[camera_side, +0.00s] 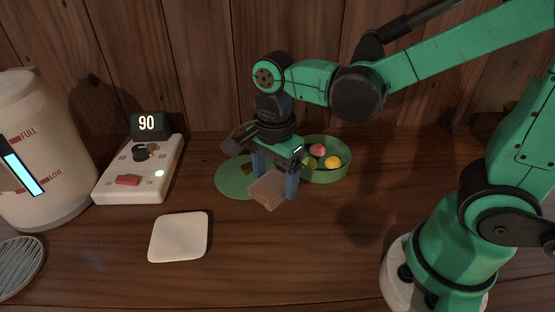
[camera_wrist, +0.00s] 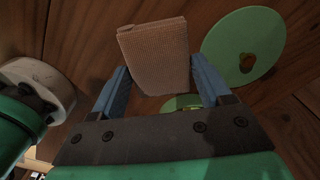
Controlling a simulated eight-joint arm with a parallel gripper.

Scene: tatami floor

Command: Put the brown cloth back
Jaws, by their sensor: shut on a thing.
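The brown cloth (camera_side: 267,189) is a folded, ribbed square pad in the side view. My gripper (camera_side: 274,178) is shut on it, with the blue fingers on either side, and it appears to be held above the wooden surface. In the wrist view the cloth (camera_wrist: 155,55) sits between the two fingertips (camera_wrist: 160,74), standing out past them and slightly tilted.
A green lid (camera_side: 229,182) with a brown knob lies just left of my gripper. Behind right stands a green round box (camera_side: 328,174) with coloured balls. A white square pad (camera_side: 179,237), control box (camera_side: 118,184) and white tank (camera_side: 50,175) are left. The front middle is clear.

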